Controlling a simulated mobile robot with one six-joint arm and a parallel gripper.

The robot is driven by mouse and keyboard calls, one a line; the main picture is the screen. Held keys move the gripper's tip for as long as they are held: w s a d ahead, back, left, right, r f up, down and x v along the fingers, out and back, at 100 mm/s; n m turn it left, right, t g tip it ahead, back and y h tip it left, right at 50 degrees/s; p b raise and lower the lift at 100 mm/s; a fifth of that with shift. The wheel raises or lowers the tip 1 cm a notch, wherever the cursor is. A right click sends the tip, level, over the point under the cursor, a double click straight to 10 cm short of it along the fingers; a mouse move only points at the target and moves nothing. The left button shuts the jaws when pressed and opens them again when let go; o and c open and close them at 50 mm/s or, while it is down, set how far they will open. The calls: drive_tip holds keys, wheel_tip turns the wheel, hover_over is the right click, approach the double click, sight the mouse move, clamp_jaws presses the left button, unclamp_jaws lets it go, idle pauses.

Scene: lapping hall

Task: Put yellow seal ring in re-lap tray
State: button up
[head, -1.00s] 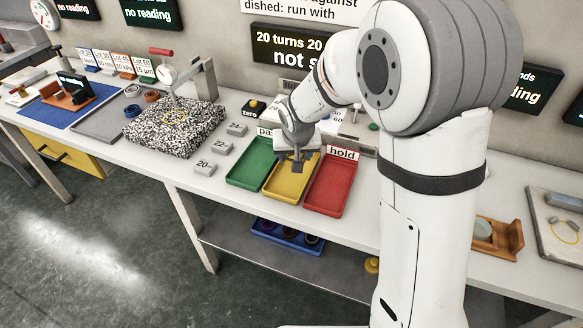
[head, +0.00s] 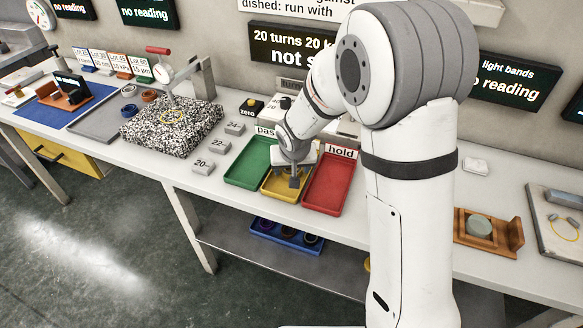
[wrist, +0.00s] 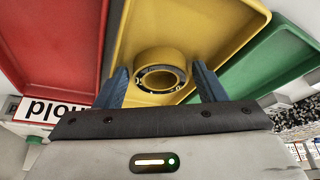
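The yellow seal ring (wrist: 161,77) lies in the yellow tray (wrist: 205,18) in the wrist view, its dark inner edge showing. My gripper (wrist: 160,87) is open, with a dark blue finger on each side of the ring and a gap between each finger and it. In the head view my gripper (head: 294,182) points down into the yellow tray (head: 273,189), and the ring cannot be made out there. The yellow tray stands between the green and red trays. Its label is hidden, so I cannot read whether it says re-lap.
The green tray (head: 247,168) labelled "pas…" is on the left, the red tray (head: 327,190) labelled "hold" on the right. Small numbered blocks (head: 218,147) and a speckled plate (head: 170,138) with a thin yellow circle stand left. A blue bin (head: 288,238) sits below.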

drive_tip(key=shift+r, duration=0.25)
drive_tip(key=a+v, duration=0.1)
drive_tip(key=v, duration=1.1)
drive_tip(key=s+d+r+g, duration=0.1)
drive_tip(key=s+d, duration=0.7)
drive_tip(key=s, duration=0.2)
drive_tip(key=s+d+r+m+g, duration=0.1)
drive_tip(key=s+d+r, duration=0.1)
drive_tip(key=s+d, duration=0.6)
drive_tip(key=shift+s+d+r+h+p, duration=0.35)
drive_tip(key=shift+s+p, duration=0.1)
drive_tip(key=shift+s, duration=0.75)
drive_tip(key=p+v, duration=0.3)
drive_tip(key=shift+w+r, duration=0.2)
